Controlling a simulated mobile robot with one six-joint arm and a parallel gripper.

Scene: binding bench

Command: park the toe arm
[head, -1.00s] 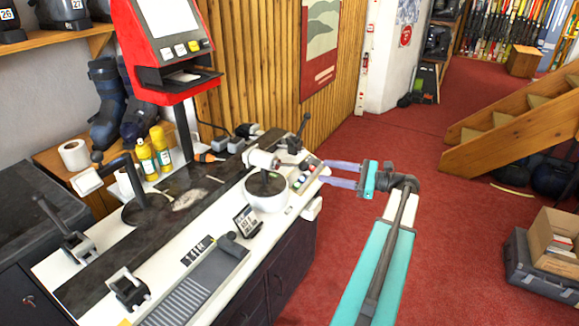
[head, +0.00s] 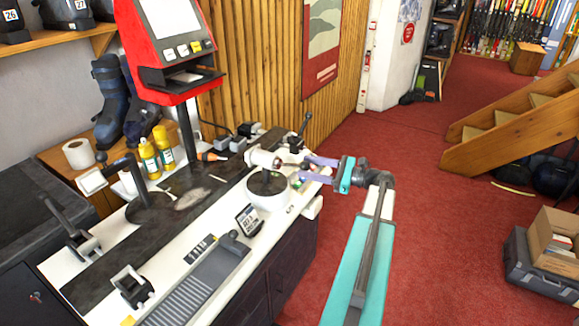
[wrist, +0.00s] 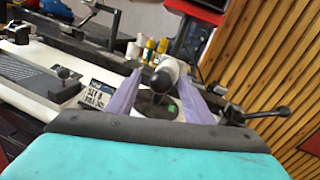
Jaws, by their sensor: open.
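No label marks the toe arm. A black ball knob (wrist: 162,80) on a short stalk stands in front of a white cylinder (wrist: 172,68) over a round white drum with a dark top. In the head view the white cylinder (head: 264,158) and drum (head: 267,198) are at the bench's far end. My gripper (head: 304,167) is open, with lavender fingers reaching in from the right. In the wrist view my gripper (wrist: 160,84) has its fingers on either side of the knob; contact cannot be told.
A black lever (head: 304,126) stands just behind the fingers, to the right in the wrist view. A red screen stand (head: 160,50), yellow bottles (head: 150,160) and a small display (head: 248,220) are nearby.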

